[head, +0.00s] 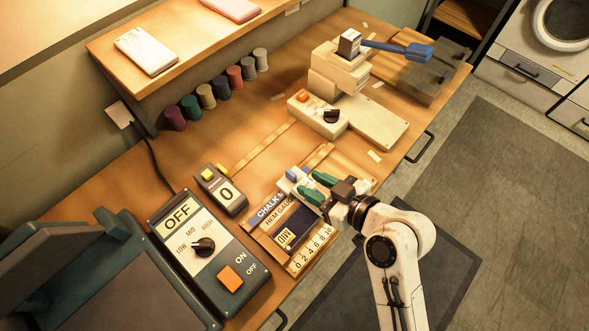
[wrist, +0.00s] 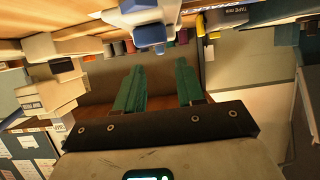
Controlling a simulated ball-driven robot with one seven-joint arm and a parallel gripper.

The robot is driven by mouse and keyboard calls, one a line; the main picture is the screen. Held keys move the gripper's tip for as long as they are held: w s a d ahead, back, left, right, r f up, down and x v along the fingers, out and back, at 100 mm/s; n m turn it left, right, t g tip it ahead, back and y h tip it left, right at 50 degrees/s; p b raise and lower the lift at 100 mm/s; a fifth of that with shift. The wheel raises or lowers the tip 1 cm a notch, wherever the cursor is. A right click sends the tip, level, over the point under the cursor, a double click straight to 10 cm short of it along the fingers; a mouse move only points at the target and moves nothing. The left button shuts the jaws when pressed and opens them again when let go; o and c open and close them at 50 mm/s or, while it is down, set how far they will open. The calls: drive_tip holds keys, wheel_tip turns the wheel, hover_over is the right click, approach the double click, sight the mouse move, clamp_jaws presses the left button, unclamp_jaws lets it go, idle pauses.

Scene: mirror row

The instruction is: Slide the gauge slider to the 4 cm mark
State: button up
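The hem gauge (head: 256,231) lies on the bench, with a wooden scale (head: 312,250) marked 0 to 10 along its near right side. The blue part also shows in the wrist view (wrist: 147,33). My gripper (head: 309,183) is open, its two green fingers apart beside that block. No thing shows between the fingers in the wrist view (wrist: 160,72). My gripper hides part of the gauge, and the slider's reading is unclear.
A dial box (head: 205,250) with an orange button and a small counter (head: 221,188) stand left of the gauge. A cream machine (head: 340,75) stands behind. Several coloured spools (head: 205,95) line the back.

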sight(294, 175)
drive_tip(key=p+x, duration=0.1)
drive_tip(key=x, duration=0.6)
drive_tip(key=shift+w+a+f, duration=0.15)
drive_tip(key=shift+a, duration=0.1)
clamp_jaws()
idle(0.3)
